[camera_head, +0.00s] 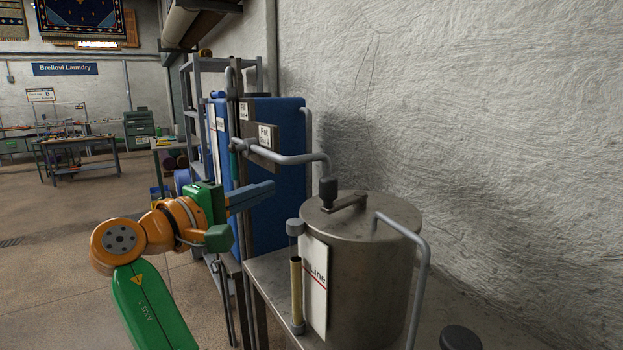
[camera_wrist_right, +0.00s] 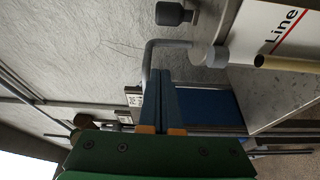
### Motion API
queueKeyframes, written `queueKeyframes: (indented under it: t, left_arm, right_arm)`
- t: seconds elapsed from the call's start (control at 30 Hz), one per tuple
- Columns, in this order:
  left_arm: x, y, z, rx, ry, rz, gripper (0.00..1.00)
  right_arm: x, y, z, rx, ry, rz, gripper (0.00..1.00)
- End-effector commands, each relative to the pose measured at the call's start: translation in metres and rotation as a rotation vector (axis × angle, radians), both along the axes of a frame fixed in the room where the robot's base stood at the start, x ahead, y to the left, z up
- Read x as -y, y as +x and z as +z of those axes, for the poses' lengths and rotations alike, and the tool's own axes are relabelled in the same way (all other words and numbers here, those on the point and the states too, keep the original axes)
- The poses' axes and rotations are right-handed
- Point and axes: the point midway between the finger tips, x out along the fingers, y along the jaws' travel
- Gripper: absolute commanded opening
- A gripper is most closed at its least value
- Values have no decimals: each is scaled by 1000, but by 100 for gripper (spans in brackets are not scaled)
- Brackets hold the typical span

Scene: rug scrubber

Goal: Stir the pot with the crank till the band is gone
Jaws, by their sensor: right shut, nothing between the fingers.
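The metal pot (camera_head: 365,280) stands on a bench near the wall. On its lid is a flat crank (camera_head: 347,204) with an upright dark knob (camera_head: 328,192), which also shows in the right wrist view (camera_wrist_right: 174,14). A sight tube (camera_head: 296,285) with yellowish content stands at the pot's front left, beside a white "Line" plate (camera_head: 315,285) with a red line; I cannot make out a separate band in it. My right gripper (camera_head: 268,188) is shut and empty, left of the crank and apart from it. In the right wrist view its fingers (camera_wrist_right: 160,76) lie together. My left gripper is out of view.
A grey pipe (camera_head: 290,158) with a "Pot" sign (camera_head: 265,135) reaches over toward the knob. A blue cabinet (camera_head: 283,130) stands behind my gripper. A bent grey pipe (camera_head: 420,270) rises at the pot's right. The rough wall is close behind the pot.

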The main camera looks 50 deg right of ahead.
Motion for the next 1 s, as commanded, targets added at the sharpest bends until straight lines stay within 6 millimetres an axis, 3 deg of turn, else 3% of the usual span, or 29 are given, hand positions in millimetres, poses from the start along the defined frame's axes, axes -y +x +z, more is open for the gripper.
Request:
queueKeyframes:
  t: [0.17, 0.5, 0.8, 1.0]
  left_arm:
    - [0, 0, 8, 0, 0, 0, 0]
    - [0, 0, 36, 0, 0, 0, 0]
    - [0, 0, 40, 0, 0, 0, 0]
    - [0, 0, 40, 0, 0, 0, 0]
  right_arm:
    - [24, 0, 2, -3, 0, -17, 0]
    - [99, 9, 6, -2, 0, -14, 0]
    - [91, -24, 0, 2, 0, -9, 0]
    - [90, -29, -1, 2, -1, -9, 0]
